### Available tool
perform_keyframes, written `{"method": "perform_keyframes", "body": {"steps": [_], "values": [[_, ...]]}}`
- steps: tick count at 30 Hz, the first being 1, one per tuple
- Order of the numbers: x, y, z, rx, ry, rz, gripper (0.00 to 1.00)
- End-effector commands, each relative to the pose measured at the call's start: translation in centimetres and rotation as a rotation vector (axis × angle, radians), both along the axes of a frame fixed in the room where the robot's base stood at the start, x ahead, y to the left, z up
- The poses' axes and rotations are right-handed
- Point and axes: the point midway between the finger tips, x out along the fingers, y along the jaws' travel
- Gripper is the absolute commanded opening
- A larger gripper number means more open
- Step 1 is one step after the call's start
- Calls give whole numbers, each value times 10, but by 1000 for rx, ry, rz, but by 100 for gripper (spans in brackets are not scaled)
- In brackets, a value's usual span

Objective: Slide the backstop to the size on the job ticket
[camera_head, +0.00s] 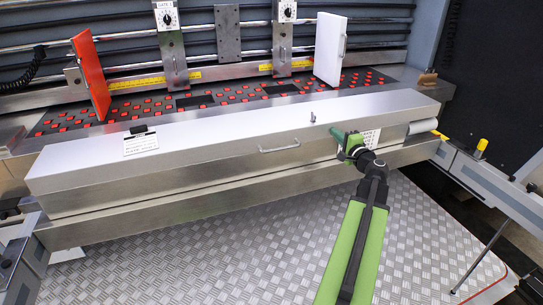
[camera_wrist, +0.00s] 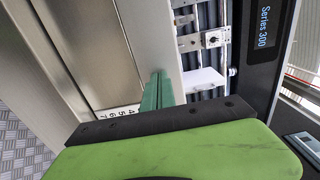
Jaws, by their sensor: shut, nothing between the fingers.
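A red upright plate (camera_head: 90,75) stands at the left of the feed table. A white upright plate (camera_head: 330,48) with a handle stands at the right; a white panel (camera_wrist: 205,80) shows in the wrist view. Nothing marks which plate is the backstop. A small white ticket (camera_head: 142,143) is clipped to the long front cover; its print is too small to read. My gripper (camera_head: 339,134) is shut and empty over the cover's right part, in front of the white plate and apart from it. Its green fingers (camera_wrist: 158,78) lie together in the wrist view.
The long metal cover (camera_head: 230,122) with a handle (camera_head: 279,146) and a small upright pin (camera_head: 313,117) lies between me and the plates. Behind it are a red-dotted bed (camera_head: 235,93), yellow scales (camera_head: 137,84), rails, and dial units (camera_head: 170,45) (camera_head: 283,35). Chequered floor is clear.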

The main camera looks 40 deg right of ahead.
Motion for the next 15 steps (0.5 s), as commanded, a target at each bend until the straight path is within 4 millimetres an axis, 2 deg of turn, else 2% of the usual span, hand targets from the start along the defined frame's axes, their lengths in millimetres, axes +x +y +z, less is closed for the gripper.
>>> {"method": "perform_keyframes", "body": {"steps": [15], "values": [[11,-5,0,0,0,-2,0]]}}
